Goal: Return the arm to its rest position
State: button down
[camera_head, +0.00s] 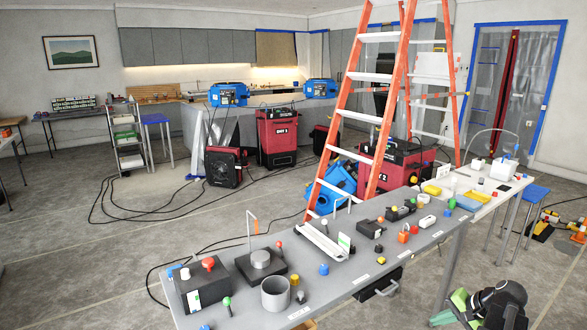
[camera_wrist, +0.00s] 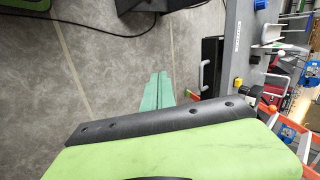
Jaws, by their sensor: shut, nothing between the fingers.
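My arm (camera_head: 495,305) shows at the bottom right of the head view, in black and green, folded low beside the front of the long grey bench. In the wrist view my gripper (camera_wrist: 159,78) shows as two pale green fingers lying together with a thin line between them. It is shut and empty, over bare floor. A black bar and a green part of my own arm fill the lower part of that view and hide what is behind them.
The grey bench (camera_head: 345,268) carries many small knobs, blocks and a grey cup (camera_head: 275,293). A black case (camera_head: 378,287) with a handle is under its front edge. An orange ladder (camera_head: 345,120) stands behind. The floor (camera_head: 410,300) between bench and arm looks clear.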

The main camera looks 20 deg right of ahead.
jog(key=w+a+f+n+g+p, duration=0.1)
jog(key=w+a+n+g, duration=0.3)
jog(key=a, duration=0.7)
jog(key=w+a+n+p, duration=0.1)
jog(key=w+a+n, duration=0.1)
jog(key=w+a, duration=0.65)
jog(key=s+a+n+g+h+p, duration=0.1)
jog(key=a+n, duration=0.6)
jog(key=a, duration=2)
jog(key=shift+s+f+g+h, duration=0.15)
jog(key=shift+s+g+h, duration=0.5)
jog(key=shift+g+h, duration=0.25)
jog(key=shift+a, duration=0.1)
